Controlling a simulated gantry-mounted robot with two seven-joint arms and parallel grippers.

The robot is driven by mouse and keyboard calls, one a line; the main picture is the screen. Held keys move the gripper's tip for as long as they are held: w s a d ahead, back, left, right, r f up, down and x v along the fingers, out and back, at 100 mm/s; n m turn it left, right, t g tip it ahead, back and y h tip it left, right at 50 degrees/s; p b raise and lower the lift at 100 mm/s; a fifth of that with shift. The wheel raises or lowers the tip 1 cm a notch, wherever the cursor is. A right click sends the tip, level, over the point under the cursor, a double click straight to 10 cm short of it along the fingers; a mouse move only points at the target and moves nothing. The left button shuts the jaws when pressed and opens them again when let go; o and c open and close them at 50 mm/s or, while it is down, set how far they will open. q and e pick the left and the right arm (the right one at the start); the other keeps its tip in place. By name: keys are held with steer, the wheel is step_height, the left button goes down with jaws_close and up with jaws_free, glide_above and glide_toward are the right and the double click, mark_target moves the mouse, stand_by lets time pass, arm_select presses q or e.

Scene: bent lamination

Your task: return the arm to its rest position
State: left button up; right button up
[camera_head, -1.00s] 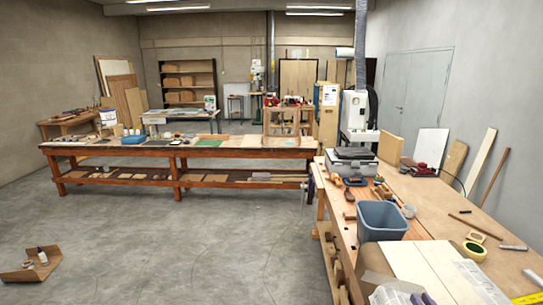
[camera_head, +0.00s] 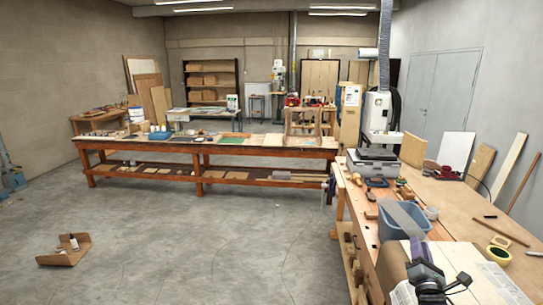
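My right gripper (camera_head: 424,262) shows at the lower right, dark and seen from behind, above the near part of the right-hand workbench (camera_head: 455,205). A flat grey strip and a purple patch show just beyond it, in front of the blue-grey bin (camera_head: 393,224). I cannot tell whether these are parts of the gripper or something it holds. Its fingertips are not clear, so open or shut cannot be told. My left gripper is not in view.
A grey toolbox (camera_head: 373,162), a yellow tape roll (camera_head: 498,255) and hand tools lie on the right bench. A long bench (camera_head: 205,148) crosses the middle. A blue-based item (camera_head: 14,181) stands at the left edge.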

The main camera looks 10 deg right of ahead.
mark_target(405, 218)
steer(key=w+a+r+m, duration=0.2)
steer(key=r, duration=0.1)
steer(key=w+a+r, duration=0.1)
steer(key=shift+w+r+m+h, duration=0.1)
steer(key=shift+r+m+h, duration=0.2)
steer(key=shift+m+h, duration=0.1)
step_height(405, 218, down, 16)
steer(key=s+a+m+g+y, duration=0.1)
steer(key=m+g+y, duration=0.3)
steer(key=m+g, duration=0.65)
steer(key=s+a+f+m+g+y, duration=0.1)
steer(key=s+a+f+m+g, duration=0.3)
steer(key=s+f, duration=0.45)
steer(key=s+a+f+m+g+y, duration=0.1)
steer(key=s+a+f+m+g, duration=0.1)
steer(key=s+a+f+m, duration=0.65)
steer(key=s+a+r+n+y, duration=0.1)
steer(key=s+a, duration=0.3)
steer(key=s, duration=0.6)
steer(key=s+a+r+n+y, duration=0.1)
steer(key=s+a+r, duration=0.15)
steer(key=s, duration=0.65)
steer(key=s+a+r+n+y, duration=0.1)
steer(key=s+a, duration=0.4)
steer(key=s, duration=0.5)
step_height(405, 218, up, 16)
steer(key=w+p, duration=0.1)
steer(key=p, duration=1.6)
steer(key=shift+d+r, duration=0.25)
steer(key=shift+d, duration=0.05)
